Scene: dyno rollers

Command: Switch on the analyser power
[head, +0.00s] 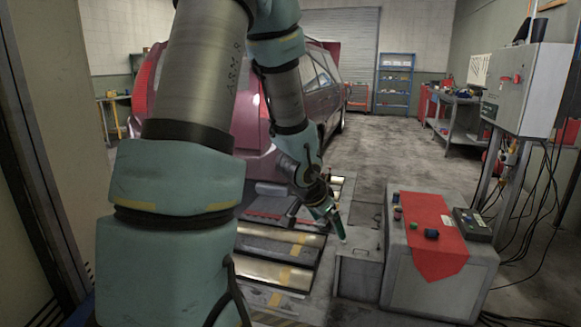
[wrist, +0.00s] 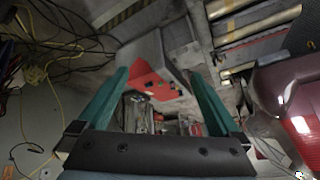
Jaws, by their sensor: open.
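A dark box-shaped unit (head: 472,224), which may be the analyser, sits on the right side of a grey cabinet (head: 430,285). Its power switch is too small to make out. My gripper (head: 338,225) hangs to the left of the cabinet, pointing down, apart from it. In the wrist view my gripper (wrist: 158,74) shows two teal fingers spread wide, with nothing held. Beyond them are the cabinet (wrist: 147,52) and its red cloth (wrist: 142,80), both at a distance.
Small dark and coloured objects (head: 431,233) lie on the red cloth (head: 436,255). A control box (head: 520,90) with a red knob stands on a post behind, with cables hanging down. Metal rollers (head: 275,245) and a dark red car (head: 320,80) are left.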

